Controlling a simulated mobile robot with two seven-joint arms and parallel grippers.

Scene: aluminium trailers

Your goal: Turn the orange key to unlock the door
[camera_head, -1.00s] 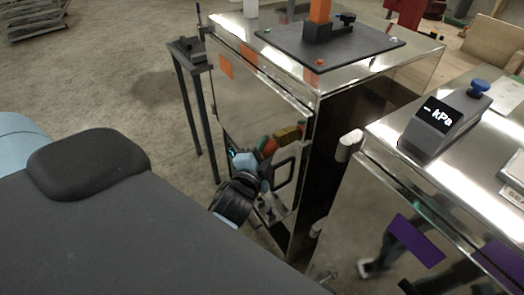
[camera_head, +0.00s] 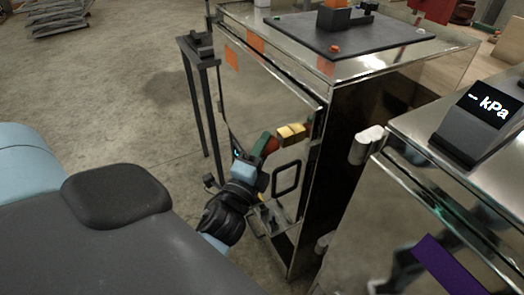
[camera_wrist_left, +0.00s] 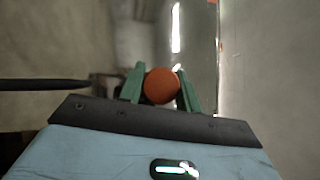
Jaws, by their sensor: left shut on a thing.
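The orange key (camera_wrist_left: 161,86) shows in the left wrist view as a round orange head between the green fingers of my left gripper (camera_wrist_left: 162,90). The gripper is shut on it. In the head view my left gripper (camera_head: 266,147) is at the front of the shiny metal cabinet, close to its door (camera_head: 270,95). Only a small bit of orange shows there beside the green fingers. The key's shaft and the lock are hidden. A yellowish shape shows on the door just beyond the fingers; I cannot tell if it is a reflection. My right gripper is not in view.
A dark rectangular handle frame (camera_head: 287,178) sits on the cabinet front below the fingers. A dark stand (camera_head: 198,75) is left of the cabinet. A second metal cabinet with a kPa gauge (camera_head: 480,115) is at the right.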

